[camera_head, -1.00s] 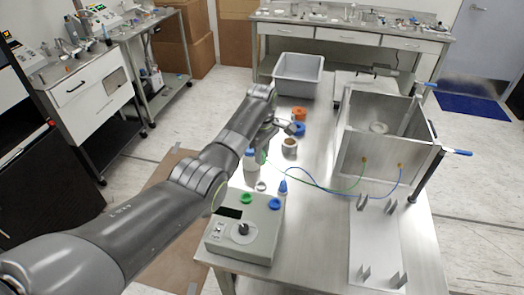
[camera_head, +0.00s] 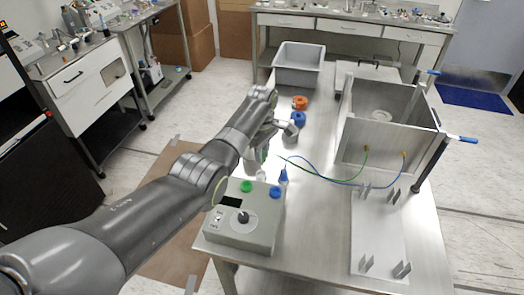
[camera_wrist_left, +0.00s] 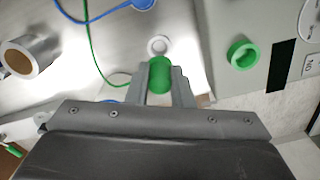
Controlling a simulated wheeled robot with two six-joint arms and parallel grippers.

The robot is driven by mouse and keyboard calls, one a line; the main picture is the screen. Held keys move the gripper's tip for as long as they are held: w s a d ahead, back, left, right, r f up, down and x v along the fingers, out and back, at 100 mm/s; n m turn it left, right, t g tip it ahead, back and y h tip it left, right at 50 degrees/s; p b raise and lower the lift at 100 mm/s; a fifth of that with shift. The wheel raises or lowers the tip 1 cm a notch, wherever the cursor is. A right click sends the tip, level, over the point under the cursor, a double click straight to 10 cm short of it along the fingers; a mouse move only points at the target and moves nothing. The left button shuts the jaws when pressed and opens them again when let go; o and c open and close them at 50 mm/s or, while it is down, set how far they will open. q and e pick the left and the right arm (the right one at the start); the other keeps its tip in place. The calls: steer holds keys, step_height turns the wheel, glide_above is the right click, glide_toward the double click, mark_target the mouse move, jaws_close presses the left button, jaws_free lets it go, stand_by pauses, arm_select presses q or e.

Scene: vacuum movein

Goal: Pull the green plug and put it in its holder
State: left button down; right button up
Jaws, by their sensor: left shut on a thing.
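My left gripper (camera_head: 264,150) reaches over the steel table and points down. In the left wrist view its fingers are shut on the green plug (camera_wrist_left: 160,75), which is held between the fingertips. A white ring (camera_wrist_left: 158,45), which looks like an empty holder, lies just beyond the plug there; it also shows in the head view (camera_head: 261,175). Whether the plug touches it is unclear. A green socket ring (camera_wrist_left: 243,53) on the grey control box (camera_head: 240,238) is open. The green cable (camera_wrist_left: 90,40) trails away from the plug area. My right gripper is not in view.
A blue plug (camera_head: 283,176) stands beside the white ring, near a blue socket (camera_head: 275,192). A steel chamber (camera_head: 385,130) stands right, with blue and green cables running to it. A tin (camera_head: 291,136), blue and orange rings and a grey bin (camera_head: 299,64) stand behind.

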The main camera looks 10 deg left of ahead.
arm_select(q)
steer(key=shift+f+b, duration=1.15)
steer(key=shift+f, duration=0.65)
steer(key=shift+f, duration=0.2)
steer(key=shift+f, duration=0.2)
stand_by(0.6)
steer(key=shift+f, duration=0.35)
steer(key=shift+f, duration=0.2)
stand_by(0.3)
steer(key=shift+f+b, duration=0.3)
steer(key=shift+b, duration=0.15)
